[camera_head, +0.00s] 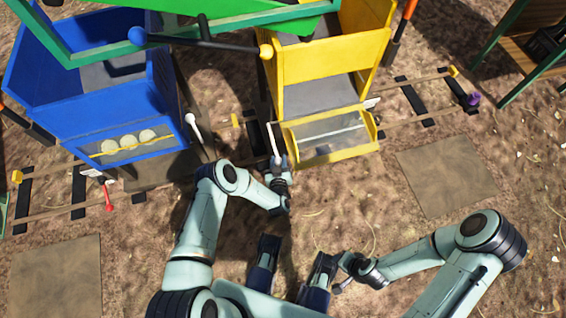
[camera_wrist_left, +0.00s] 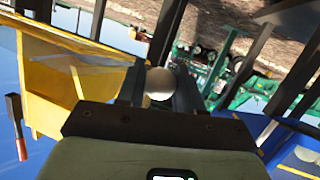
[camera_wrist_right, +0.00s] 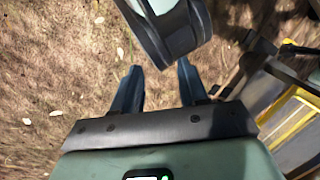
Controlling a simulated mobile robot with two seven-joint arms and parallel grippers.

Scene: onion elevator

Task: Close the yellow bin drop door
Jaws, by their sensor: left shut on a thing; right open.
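The yellow bin (camera_head: 334,62) stands at the top middle of the head view. Its low front has a yellow-framed section with a clear panel (camera_head: 330,132); how far the drop door stands open I cannot tell. A white lever (camera_head: 271,135) runs along the bin's left side to a white knob. My left gripper (camera_head: 277,166) is shut on the white knob (camera_wrist_left: 160,83), which sits between its fingers in the left wrist view. My right gripper (camera_wrist_right: 160,86) is open and empty, low over bare ground, away from the bin.
A blue bin (camera_head: 95,75) with several pale onions (camera_head: 128,141) stands at the left, with its own white lever (camera_head: 192,128). A green frame and a dark bar (camera_head: 200,42) cross above both bins. Rails (camera_head: 412,104) run beneath. Bare ground and a flat slab (camera_head: 447,175) lie at the right.

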